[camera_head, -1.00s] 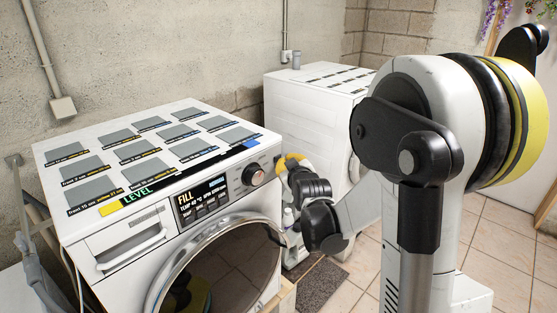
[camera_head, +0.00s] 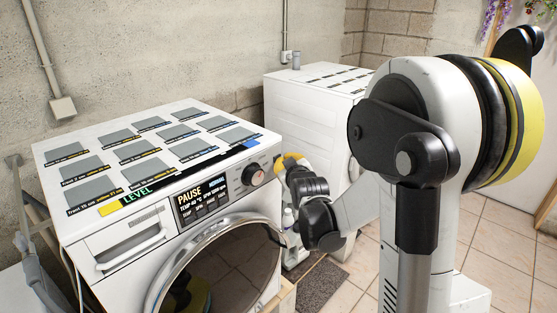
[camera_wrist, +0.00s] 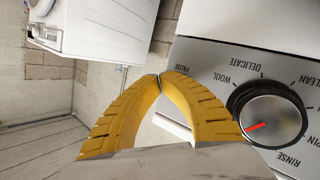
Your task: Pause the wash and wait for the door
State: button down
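The front washing machine (camera_head: 140,235) has a display (camera_head: 203,196) that reads PAUSE. Its round door (camera_head: 228,265) looks closed, with dark glass. The program dial (camera_head: 254,174) sits right of the display; in the wrist view the dial (camera_wrist: 270,118) is close, with a red pointer and words such as WOOL, DELICATE and RINSE around it. My gripper (camera_head: 285,160) is at the right end of the control panel, beside the dial. In the wrist view its yellow fingers (camera_wrist: 160,78) meet at the tips with nothing between them. Whether they touch the panel I cannot tell.
A second white machine (camera_head: 310,105) stands behind to the right. Grey labelled pads (camera_head: 133,150) cover the front machine's top. A dark mat (camera_head: 320,286) lies on the tiled floor (camera_head: 495,262) at right. A concrete wall (camera_head: 165,45) closes off the back.

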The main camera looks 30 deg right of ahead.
jog(key=shift+s+d, duration=0.3)
jog(key=shift+s, duration=0.4)
jog(key=s, duration=0.1)
jog(key=s+d, duration=0.1)
jog(key=s, duration=0.2)
jog(key=shift+s+d, duration=0.35)
dwell(0.6)
jog(key=s+a+f+m+g+y+b, duration=0.1)
jog(key=s+a+f+g+y+b, duration=0.15)
jog(key=s+a, duration=0.6)
jog(key=s+a+f+g+y+b, duration=0.2)
jog(key=s+a+g, duration=0.1)
jog(key=s+a, duration=0.55)
jog(key=s+a+f+m+g+b, duration=0.1)
jog(key=s+a+f+g, duration=0.1)
jog(key=s, duration=0.6)
jog(key=shift+s+a+f+b, duration=0.3)
jog(key=shift+s+a+f, duration=0.05)
jog(key=shift+a+f, duration=0.15)
